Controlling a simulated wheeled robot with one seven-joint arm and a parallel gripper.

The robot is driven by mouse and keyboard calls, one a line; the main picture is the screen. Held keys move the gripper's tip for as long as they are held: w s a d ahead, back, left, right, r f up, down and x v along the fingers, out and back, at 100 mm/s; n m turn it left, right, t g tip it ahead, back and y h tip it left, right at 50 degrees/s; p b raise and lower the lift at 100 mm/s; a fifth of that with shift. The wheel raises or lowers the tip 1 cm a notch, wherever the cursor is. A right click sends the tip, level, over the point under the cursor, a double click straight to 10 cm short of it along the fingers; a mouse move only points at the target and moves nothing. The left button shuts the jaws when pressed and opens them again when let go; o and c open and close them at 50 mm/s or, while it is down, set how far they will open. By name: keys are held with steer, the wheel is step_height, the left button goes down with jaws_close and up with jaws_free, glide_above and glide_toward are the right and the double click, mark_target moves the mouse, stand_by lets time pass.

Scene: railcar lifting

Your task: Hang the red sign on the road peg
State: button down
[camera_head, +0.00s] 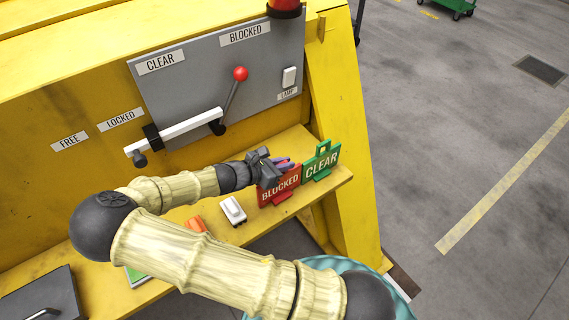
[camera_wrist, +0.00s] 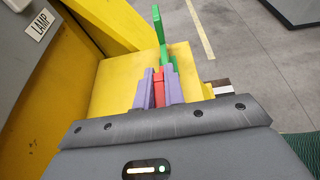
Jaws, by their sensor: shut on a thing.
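The red sign (camera_head: 280,191), lettered BLOCKED, stands upright on the yellow shelf, just left of the green CLEAR sign (camera_head: 322,163). My gripper (camera_head: 283,165) is at the top of the red sign. In the wrist view, its two purple fingers (camera_wrist: 158,88) are shut on the red sign, which shows edge-on between them (camera_wrist: 159,90). The green sign (camera_wrist: 160,28) stands just beyond. I cannot tell which part of the scene is the road peg; no peg is clearly visible.
A grey panel (camera_head: 190,95) with CLEAR and BLOCKED labels, a red-knobbed lever (camera_head: 232,95) and a lamp switch (camera_head: 289,77) rises behind the shelf (camera_head: 245,232). A white switch box (camera_head: 232,211) and an orange object (camera_head: 195,225) lie left of the red sign. A yellow post (camera_head: 345,150) stands at right.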

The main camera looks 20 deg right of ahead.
steer(key=shift+f, duration=0.35)
steer(key=c, duration=1.5)
jaws_free()
steer(key=shift+f, duration=0.1)
steer(key=shift+f+b, duration=0.15)
steer(key=shift+b, duration=0.2)
steer(key=shift+a, duration=0.2)
steer(key=b+v, duration=0.3)
steer(key=v, duration=1.4)
steer(key=shift+s, duration=0.1)
